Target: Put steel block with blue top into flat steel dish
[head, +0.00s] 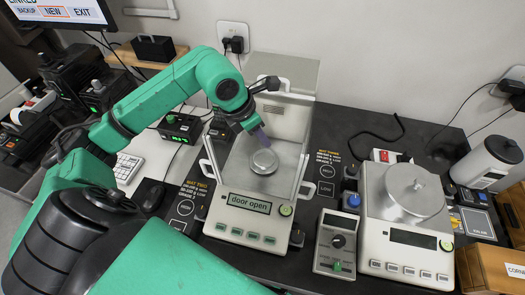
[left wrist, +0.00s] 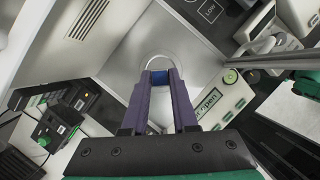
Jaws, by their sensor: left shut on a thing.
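My left gripper (head: 261,138) reaches down into the open chamber of the left balance, just above the flat steel dish (head: 265,163). In the left wrist view its purple fingers (left wrist: 161,76) are shut on a small block with a blue top (left wrist: 161,73). The round rim of the dish (left wrist: 160,55) shows behind the block in that view. In the head view the fingers and wrist hide the block, and I cannot tell whether it touches the dish. My right gripper is not in view.
The left balance (head: 245,222) reads "door open", and its clear walls stand around the arm. A black mouse (head: 150,194) lies at left.

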